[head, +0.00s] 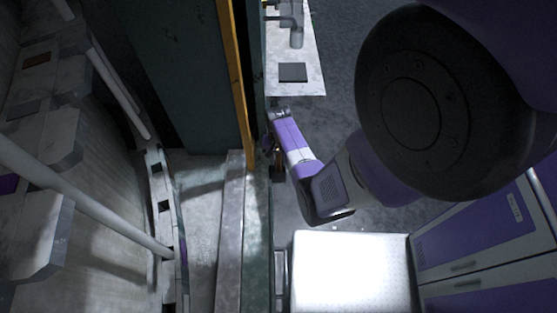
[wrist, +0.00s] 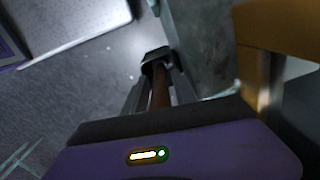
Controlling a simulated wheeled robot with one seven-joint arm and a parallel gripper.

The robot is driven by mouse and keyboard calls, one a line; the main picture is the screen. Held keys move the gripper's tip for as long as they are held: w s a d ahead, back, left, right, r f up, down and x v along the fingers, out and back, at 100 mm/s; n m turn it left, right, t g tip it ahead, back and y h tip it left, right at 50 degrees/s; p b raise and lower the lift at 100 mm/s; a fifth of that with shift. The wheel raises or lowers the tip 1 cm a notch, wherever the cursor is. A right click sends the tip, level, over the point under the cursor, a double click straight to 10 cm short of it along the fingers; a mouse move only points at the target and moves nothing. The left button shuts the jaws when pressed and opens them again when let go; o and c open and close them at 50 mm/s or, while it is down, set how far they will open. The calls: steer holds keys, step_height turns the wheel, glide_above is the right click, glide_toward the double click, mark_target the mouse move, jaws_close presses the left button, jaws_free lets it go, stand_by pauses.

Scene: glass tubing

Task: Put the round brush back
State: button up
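In the wrist view a brown rod (wrist: 160,88), which looks like the handle of the round brush, stands between the two fingers of my gripper (wrist: 155,60). The fingers are closed around it, and the dark fingertips cover its far end. No bristles show, so the brush's head is hidden. In the head view my gripper (head: 278,172) is small and dark below the end of my purple and white arm, beside the long ledge. The brush cannot be made out clearly there. No holder or resting place for the brush can be recognised in either view.
A yellow-orange post (head: 236,85) stands close left of my arm; its edge also shows in the wrist view (wrist: 258,75). A grey bench (head: 305,55) with a dark square plate lies beyond. A white-topped unit (head: 350,272) and purple-white cabinets (head: 480,250) stand at the lower right.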

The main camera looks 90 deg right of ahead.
step_height(320, 180, up, 12)
steer(key=shift+r+p, duration=0.15)
steer(key=shift+p, duration=0.4)
stand_by(0.8)
